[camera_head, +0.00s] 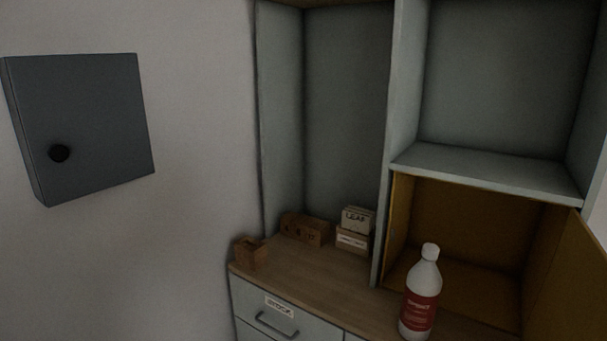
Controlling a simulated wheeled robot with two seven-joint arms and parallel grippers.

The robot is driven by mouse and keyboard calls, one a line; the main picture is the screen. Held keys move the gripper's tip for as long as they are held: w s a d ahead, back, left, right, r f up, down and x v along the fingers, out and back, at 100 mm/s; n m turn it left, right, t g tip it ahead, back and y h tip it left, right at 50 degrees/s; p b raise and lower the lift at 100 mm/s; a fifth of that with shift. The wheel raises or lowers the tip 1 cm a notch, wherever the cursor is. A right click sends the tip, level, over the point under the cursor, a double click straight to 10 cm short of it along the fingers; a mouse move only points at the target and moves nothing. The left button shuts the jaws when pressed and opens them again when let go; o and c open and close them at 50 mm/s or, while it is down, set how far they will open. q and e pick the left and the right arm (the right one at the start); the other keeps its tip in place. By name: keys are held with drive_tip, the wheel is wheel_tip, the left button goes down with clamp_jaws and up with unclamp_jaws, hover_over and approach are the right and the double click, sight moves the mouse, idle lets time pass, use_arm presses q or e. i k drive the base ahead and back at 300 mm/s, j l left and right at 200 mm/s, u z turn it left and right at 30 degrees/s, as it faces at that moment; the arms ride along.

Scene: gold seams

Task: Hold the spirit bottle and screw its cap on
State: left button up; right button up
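The spirit bottle (421,297) is white with a red label and stands upright at the lower right, on or in front of the wooden counter; its base is near the picture's bottom edge. A white cap-like top (430,251) sits at the bottle's neck; I cannot tell whether it is screwed tight or only resting there. No separate cap shows elsewhere. Neither of my grippers is in the head view, and nothing visible touches the bottle.
The wooden counter (315,278) holds small boxes (355,230) and a small wooden holder (250,252). An open yellow-lined compartment (470,225) stands behind the bottle, its door (572,285) at right. A drawer (285,318) is below. A grey wall box (85,120) hangs left.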

sight(422, 290)
drive_tip(key=i+j, duration=0.4)
drive_tip(key=i, duration=0.15)
drive_tip(key=i+j, duration=0.4)
drive_tip(key=i, duration=0.2)
drive_tip(key=z, duration=1.7)
